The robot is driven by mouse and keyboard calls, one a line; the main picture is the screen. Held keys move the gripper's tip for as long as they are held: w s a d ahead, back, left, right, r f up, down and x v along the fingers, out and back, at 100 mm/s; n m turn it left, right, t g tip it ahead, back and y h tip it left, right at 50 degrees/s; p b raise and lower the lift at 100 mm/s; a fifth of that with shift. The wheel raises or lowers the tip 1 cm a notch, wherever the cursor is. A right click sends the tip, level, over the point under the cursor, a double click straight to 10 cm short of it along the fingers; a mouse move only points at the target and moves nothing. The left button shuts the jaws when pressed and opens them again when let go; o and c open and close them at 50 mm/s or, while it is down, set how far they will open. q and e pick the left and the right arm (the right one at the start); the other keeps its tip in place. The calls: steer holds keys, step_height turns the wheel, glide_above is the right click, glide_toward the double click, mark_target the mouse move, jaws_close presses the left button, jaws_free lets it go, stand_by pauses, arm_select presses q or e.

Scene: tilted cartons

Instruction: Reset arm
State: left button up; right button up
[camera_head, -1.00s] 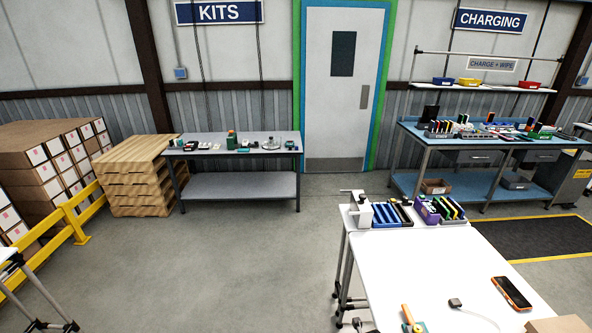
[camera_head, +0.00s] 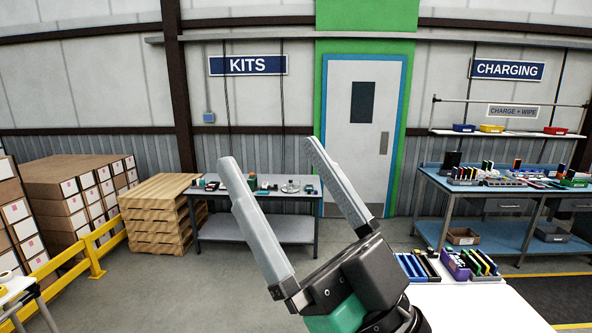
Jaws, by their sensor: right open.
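My right gripper (camera_head: 272,150) shows large in the middle of the head view. Its two long grey fingers point up and to the left and stand wide apart, with nothing between them. The dark wrist and a green part of it show at the lower middle, in front of part of the near white table (camera_head: 480,308). My left gripper is not in view.
On the near table, a purple bin (camera_head: 456,264) stands beside a rack with blue slots (camera_head: 412,266). Farther off are the kits bench (camera_head: 222,229), wooden pallets (camera_head: 155,215), stacked cartons (camera_head: 60,190) behind a yellow rail (camera_head: 95,256), and the blue charging bench (camera_head: 440,182).

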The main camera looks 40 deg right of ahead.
steer(key=shift+s+a+r+m+t+y, duration=0.15)
steer(key=shift+s+r, duration=0.15)
steer(key=shift+s, duration=0.2)
steer(key=shift+s+a+r+m+t+y, duration=0.15)
steer(key=shift+s+r, duration=0.1)
steer(key=shift+s, duration=0.2)
